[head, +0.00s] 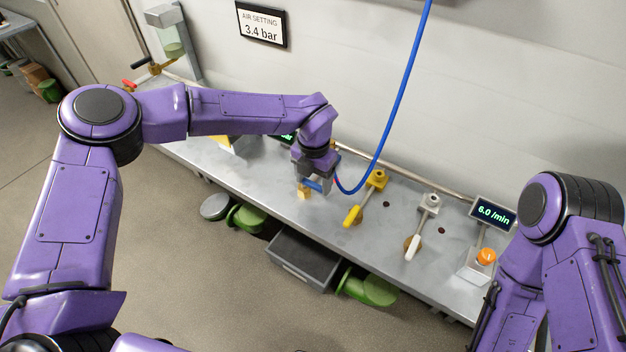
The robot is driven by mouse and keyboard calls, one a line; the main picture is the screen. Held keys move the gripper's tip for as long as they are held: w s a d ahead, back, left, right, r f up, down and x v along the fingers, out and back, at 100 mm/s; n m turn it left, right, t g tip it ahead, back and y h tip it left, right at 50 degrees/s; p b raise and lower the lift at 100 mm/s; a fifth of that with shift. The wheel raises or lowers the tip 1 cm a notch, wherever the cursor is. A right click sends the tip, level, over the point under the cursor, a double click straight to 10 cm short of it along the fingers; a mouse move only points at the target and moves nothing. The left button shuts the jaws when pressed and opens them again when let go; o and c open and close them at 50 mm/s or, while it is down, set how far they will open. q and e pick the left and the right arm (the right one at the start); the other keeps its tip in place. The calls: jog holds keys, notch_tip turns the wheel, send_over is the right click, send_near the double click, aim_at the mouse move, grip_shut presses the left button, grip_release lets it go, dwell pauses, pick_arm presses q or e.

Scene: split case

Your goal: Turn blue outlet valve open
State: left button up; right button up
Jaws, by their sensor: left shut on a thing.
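My left gripper (314,178) reaches down to the middle of the metal bench and is shut on the blue handle of the blue outlet valve (314,186). A small brass-coloured part (304,193) shows just beside the handle, low at the jaws. The gripper and wrist hide most of the valve, so its exact handle angle is hard to tell. My right arm stands at the right edge; its gripper is out of the picture.
A blue hose (402,92) hangs down close to my left wrist. Right of it on the bench (385,262) are a yellow-handled valve (354,214), a white-handled valve (413,246), a 6.0 /min display (493,213) and an orange button (486,256). A sign (261,24) reads 3.4 bar.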

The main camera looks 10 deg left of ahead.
aim_at(314, 184)
pick_arm(q)
jog(key=shift+w+r, duration=0.1)
jog(key=shift+r, duration=0.05)
jog(key=o, duration=1)
jog(key=shift+o, duration=0.2)
notch_tip(314, 184, up, 10)
jog(key=b, duration=0.1)
jog(key=shift+r+b, duration=0.2)
jog(key=shift+b, duration=0.15)
